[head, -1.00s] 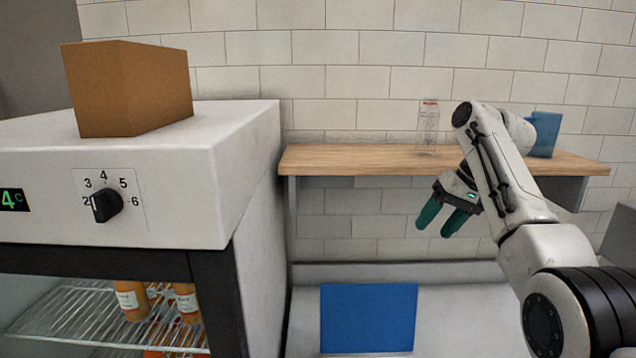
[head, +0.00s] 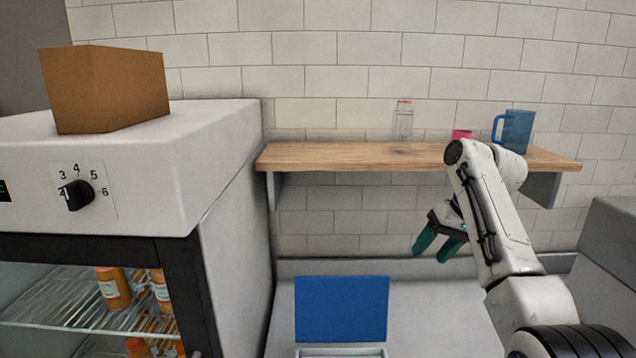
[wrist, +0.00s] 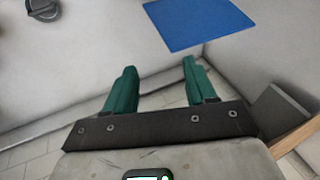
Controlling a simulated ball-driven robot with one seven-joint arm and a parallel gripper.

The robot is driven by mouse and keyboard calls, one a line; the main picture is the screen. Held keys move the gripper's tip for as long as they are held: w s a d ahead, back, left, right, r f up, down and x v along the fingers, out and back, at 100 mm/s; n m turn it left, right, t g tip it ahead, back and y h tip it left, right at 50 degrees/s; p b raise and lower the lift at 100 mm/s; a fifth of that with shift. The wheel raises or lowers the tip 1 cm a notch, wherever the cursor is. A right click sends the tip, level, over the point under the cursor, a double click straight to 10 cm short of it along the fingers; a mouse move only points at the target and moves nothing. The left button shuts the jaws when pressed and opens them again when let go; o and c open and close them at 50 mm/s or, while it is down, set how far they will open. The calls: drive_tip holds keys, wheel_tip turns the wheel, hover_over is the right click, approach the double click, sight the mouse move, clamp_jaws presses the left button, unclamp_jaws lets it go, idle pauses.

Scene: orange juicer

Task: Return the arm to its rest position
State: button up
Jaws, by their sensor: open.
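My gripper (head: 437,246) hangs in front of and below the wooden shelf in the head view, with its green fingers pointing down. It is apart from everything around it. In the wrist view my gripper (wrist: 158,80) has its two green fingers spread wide with nothing between them. My white arm comes in from the lower right of the head view.
The wooden shelf (head: 345,157) holds a clear bottle (head: 403,122), a pink item (head: 462,134) and a blue mug (head: 517,131). A white fridge (head: 150,150) with a cardboard box (head: 105,88) on top stands left.

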drive_tip(key=s+f+t+h, duration=0.1)
drive_tip(key=s+f, duration=0.5)
drive_tip(key=f, duration=0.4)
drive_tip(key=s+f+h, duration=0.1)
drive_tip(key=s+f, duration=0.5)
drive_tip(key=f, duration=0.5)
drive_tip(key=s+d+f+t+h, duration=0.1)
drive_tip(key=s+f, duration=0.1)
drive_tip(key=s, duration=1.2)
drive_tip(key=s+f+t+h, duration=0.1)
drive_tip(key=s+f, duration=0.1)
drive_tip(key=s, duration=1.2)
drive_tip(key=s+d+f+g+b, duration=0.2)
drive_tip(key=s+f+g+b, duration=0.2)
drive_tip(key=s+f+b, duration=0.6)
wheel_tip(320, 180, down, 6)
drive_tip(key=shift+s+f+m, duration=0.1)
drive_tip(key=shift+s+m, duration=0.3)
drive_tip(key=shift+s, duration=0.5)
